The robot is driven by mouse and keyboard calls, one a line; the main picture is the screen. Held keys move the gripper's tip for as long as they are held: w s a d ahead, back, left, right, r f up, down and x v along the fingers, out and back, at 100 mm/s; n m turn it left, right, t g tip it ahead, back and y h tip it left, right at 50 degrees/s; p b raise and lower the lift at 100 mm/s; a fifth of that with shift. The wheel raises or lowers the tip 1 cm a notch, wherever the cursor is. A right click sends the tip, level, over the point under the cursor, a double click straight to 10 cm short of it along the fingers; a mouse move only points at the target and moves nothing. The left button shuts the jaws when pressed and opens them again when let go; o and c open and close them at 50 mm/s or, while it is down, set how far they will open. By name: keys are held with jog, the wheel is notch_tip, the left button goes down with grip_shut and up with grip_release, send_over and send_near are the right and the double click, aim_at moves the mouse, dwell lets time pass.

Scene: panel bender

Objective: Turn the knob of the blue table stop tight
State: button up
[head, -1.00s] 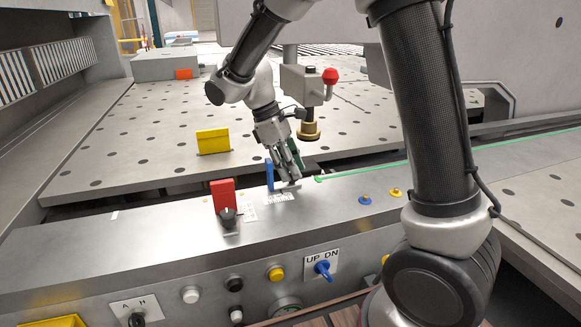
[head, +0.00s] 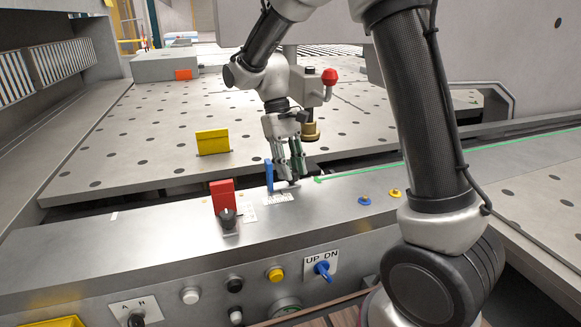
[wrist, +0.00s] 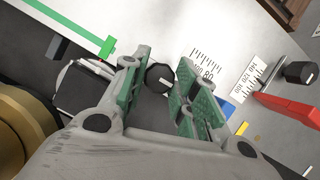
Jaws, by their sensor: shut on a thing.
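The blue table stop (head: 269,175) stands upright on the front rail, beside a printed scale. A bit of its blue shows in the wrist view (wrist: 228,109), partly behind a finger. Its dark round knob (wrist: 158,77) with a pale pointer line sits between my green-padded fingers in the wrist view. My gripper (head: 288,173) reaches down to the rail just right of the blue stop and is shut on the knob. In the head view the fingers hide the knob.
A red stop (head: 222,195) with a black knob (head: 228,217) stands to the left on the rail. A yellow block (head: 212,142) is on the perforated table behind. A red-ball lever (head: 330,77) and brass fitting (head: 311,130) are close behind my gripper.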

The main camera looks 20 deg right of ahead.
jog(key=shift+m, duration=0.3)
jog(key=o, duration=1)
jog(key=v, duration=0.8)
